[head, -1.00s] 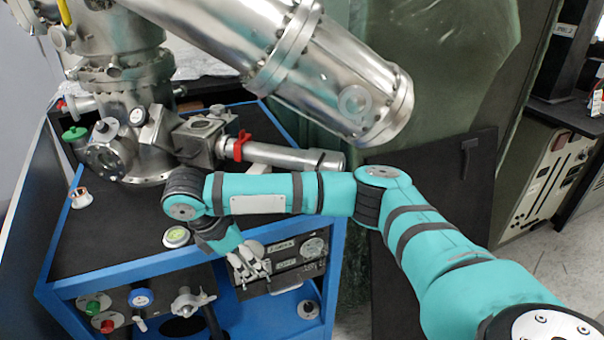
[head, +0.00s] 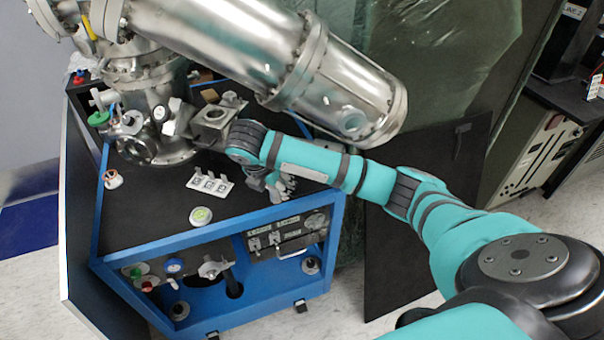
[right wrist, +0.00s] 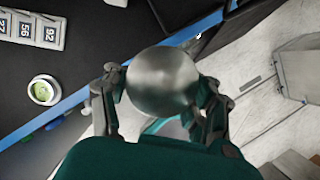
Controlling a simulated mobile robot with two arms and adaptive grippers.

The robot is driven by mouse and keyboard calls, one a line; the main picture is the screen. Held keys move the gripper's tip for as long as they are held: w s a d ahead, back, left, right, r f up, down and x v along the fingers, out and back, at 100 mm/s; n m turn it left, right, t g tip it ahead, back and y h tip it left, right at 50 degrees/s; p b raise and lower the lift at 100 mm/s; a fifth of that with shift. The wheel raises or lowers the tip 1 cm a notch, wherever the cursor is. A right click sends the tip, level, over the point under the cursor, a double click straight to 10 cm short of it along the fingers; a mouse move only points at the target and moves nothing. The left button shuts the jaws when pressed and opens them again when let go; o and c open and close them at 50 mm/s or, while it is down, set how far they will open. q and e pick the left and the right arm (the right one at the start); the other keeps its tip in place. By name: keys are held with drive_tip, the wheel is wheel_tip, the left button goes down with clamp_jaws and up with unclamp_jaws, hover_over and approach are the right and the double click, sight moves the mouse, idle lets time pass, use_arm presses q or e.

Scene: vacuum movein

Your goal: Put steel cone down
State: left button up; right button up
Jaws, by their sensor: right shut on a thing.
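The steel cone (right wrist: 163,82) shows in the right wrist view as a rounded, shiny grey metal piece. My right gripper (right wrist: 162,92) is shut on it, with one finger on each side. In the head view my right gripper (head: 275,186) is over the right part of the black cart top (head: 150,212), below the large steel cylinder. The cone is too small or too hidden by the wrist to make out there. My left gripper is in neither current view.
A white numbered holder (head: 209,184) and a round green-and-white level (head: 201,216) rest on the cart top. The steel vacuum chamber (head: 148,75) and its slanted cylinder (head: 335,85) stand behind and above my right forearm.

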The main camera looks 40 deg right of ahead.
sight(273, 198)
drive_tip(key=w+d+f, duration=0.1)
drive_tip(key=d, duration=0.1)
drive_tip(key=w+d+f, duration=0.2)
drive_tip(key=d, duration=0.1)
drive_tip(key=w+d+f, duration=0.2)
drive_tip(key=d, duration=0.1)
drive_tip(key=shift+d, duration=0.25)
drive_tip(key=shift+w+d+f+p, duration=0.15)
drive_tip(key=shift+w+d+f, duration=0.25)
drive_tip(key=shift+d+f, duration=0.2)
drive_tip(key=shift+w+d+f+p, duration=0.15)
drive_tip(key=shift+w+d+f, duration=0.2)
drive_tip(key=shift+d+f, duration=0.2)
drive_tip(key=o, duration=1.5)
drive_tip(key=shift+f, duration=0.1)
drive_tip(key=shift+a+r, duration=0.15)
drive_tip(key=shift+r, duration=0.2)
drive_tip(key=s+a, duration=0.2)
drive_tip(key=a, duration=0.1)
drive_tip(key=s+a+b, duration=0.1)
drive_tip(key=s+a, duration=0.1)
drive_tip(key=a, duration=0.2)
drive_tip(key=s+a, duration=0.2)
drive_tip(key=a, duration=0.1)
drive_tip(key=shift+s+a+r+b, duration=0.3)
drive_tip(key=shift+r+b, duration=0.05)
drive_tip(key=shift+r, duration=0.05)
